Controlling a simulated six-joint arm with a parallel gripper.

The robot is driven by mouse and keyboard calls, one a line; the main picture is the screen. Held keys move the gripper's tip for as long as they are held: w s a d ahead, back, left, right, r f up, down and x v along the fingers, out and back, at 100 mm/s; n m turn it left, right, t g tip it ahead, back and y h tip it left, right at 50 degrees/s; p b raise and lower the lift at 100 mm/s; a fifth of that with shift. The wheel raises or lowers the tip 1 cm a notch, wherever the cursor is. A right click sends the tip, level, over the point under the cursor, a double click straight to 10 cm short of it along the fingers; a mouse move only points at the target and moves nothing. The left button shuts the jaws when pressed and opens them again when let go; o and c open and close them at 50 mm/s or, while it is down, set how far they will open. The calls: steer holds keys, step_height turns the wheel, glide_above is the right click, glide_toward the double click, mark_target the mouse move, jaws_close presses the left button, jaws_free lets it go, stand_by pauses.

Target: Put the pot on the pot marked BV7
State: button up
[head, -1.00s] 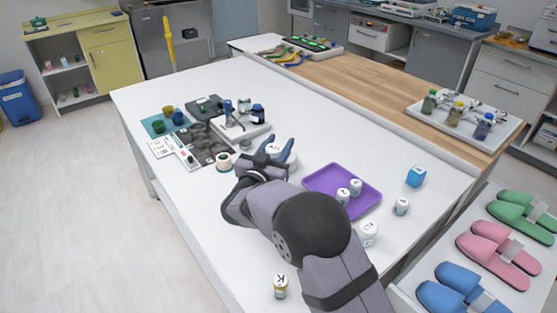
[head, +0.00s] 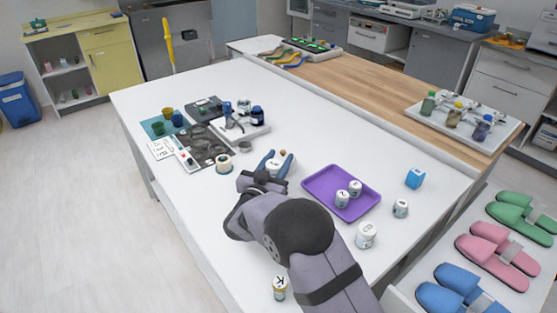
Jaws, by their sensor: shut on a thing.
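My gripper (head: 274,165) has blue fingers and is shut on a white pot (head: 273,171), above or at the white table left of the purple tray; the height is hard to judge. Other white pots with dark markings are in view: two (head: 342,197) (head: 355,188) on the tray, one (head: 401,208) to its right, a larger one (head: 366,235) in front of it, and one marked K (head: 279,289) near the front edge. The markings are mostly too small to read, so I cannot tell which pot is BV7.
The purple tray (head: 322,196) lies right of my gripper. The table's far middle is clear.

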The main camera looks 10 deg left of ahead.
steer(key=shift+f, duration=0.2)
steer(key=o, duration=1)
steer(key=shift+o, duration=0.2)
steer(key=shift+r, duration=0.1)
steer(key=shift+s+a+r, duration=0.1)
steer(key=shift+s, duration=0.2)
steer(key=b+v, duration=0.2)
steer(key=v, duration=0.9)
steer(key=shift+s, duration=0.2)
steer(key=shift+a, duration=0.1)
